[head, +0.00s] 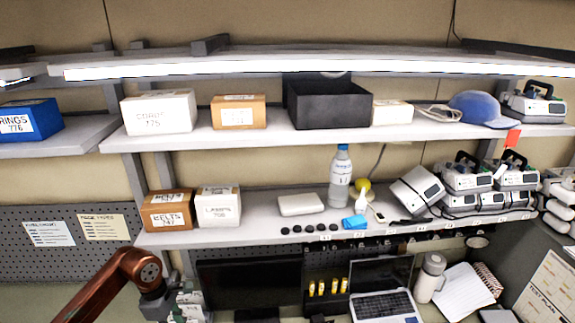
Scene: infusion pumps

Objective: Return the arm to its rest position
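My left arm (122,281), copper-brown, enters at the bottom left, below the lower shelf. A dark grey part at its end (157,304) is cut by the bottom edge, so I cannot see the fingertips or whether they are open. A small white and green thing (190,303) shows beside it; whether it is held is unclear. My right arm and gripper are out of view. Several grey-white infusion pumps stand at the right of the lower shelf (270,236). One pump (418,190) leans tilted at the left of that group. Another pump (535,105) is on the upper shelf.
A black bin (328,102), boxes and a blue cap (480,107) are on the upper shelf. A water bottle (340,178) stands on the lower shelf. Below are a monitor (248,285), an open laptop (384,303), a flask (430,277) and a notebook (464,291).

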